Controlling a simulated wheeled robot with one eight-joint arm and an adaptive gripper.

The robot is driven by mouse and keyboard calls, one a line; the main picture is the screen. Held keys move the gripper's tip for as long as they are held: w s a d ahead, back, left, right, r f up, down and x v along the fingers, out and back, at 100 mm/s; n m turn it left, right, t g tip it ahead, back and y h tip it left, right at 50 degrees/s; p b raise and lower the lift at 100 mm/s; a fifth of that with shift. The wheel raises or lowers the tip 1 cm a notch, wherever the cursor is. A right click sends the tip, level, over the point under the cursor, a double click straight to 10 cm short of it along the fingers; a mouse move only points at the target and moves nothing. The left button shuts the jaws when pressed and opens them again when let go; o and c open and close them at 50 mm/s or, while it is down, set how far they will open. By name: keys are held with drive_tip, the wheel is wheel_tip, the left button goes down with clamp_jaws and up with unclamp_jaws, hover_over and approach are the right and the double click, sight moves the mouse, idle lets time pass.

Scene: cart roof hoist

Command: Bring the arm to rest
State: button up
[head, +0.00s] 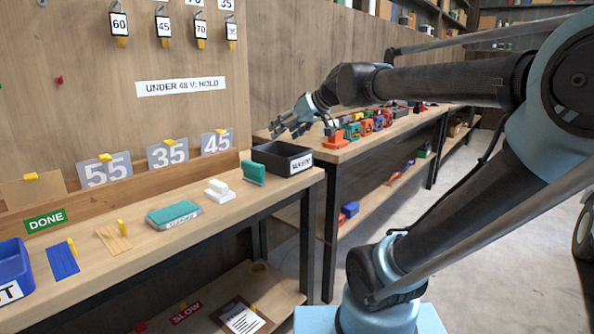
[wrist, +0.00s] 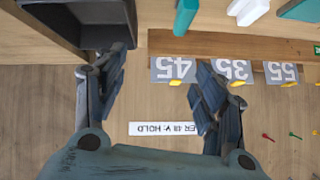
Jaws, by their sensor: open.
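My gripper (head: 291,127) is in the upper middle of the head view, at the end of my outstretched arm. It hangs in the air near the wall, above the black bin (head: 270,164). In the wrist view my gripper (wrist: 161,84) has its two fingers spread wide with nothing between them. The bin (wrist: 60,42) is at the upper left of that view, beside the left finger. The wall sign "UNDER 48 V: HOLD" (head: 181,87) lies behind the fingers in the wrist view, upside down.
The workbench (head: 130,262) holds a green block (head: 253,173), a white block (head: 219,190), a green-topped pad (head: 173,214) and a blue bin (head: 12,268). Number cards 55, 35 and 45 stand along the wall. A second bench with colourful parts extends behind. Grey floor is open at right.

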drive_tip(key=s+d+f+m+g+h, duration=0.1)
drive_tip(key=s+d+f+m+h, duration=0.1)
drive_tip(key=s+d+f, duration=0.4)
drive_tip(key=s+d+f+m+g+h, duration=0.1)
drive_tip(key=s+d+f+m+h, duration=0.2)
drive_tip(key=s+d+f, duration=0.4)
drive_tip(key=s+d+f+m+g+h, duration=0.2)
drive_tip(key=s+d+f, duration=0.4)
drive_tip(key=f, duration=0.9)
drive_tip(key=d+h, duration=0.1)
drive_tip(key=d, duration=0.2)
drive_tip(key=shift+s+d+f+m, duration=0.15)
drive_tip(key=shift+s+d+m, duration=0.05)
drive_tip(key=shift+s+m, duration=0.2)
drive_tip(key=shift+w, duration=0.1)
drive_tip(key=shift+w+f, duration=0.2)
drive_tip(key=shift+w, duration=0.25)
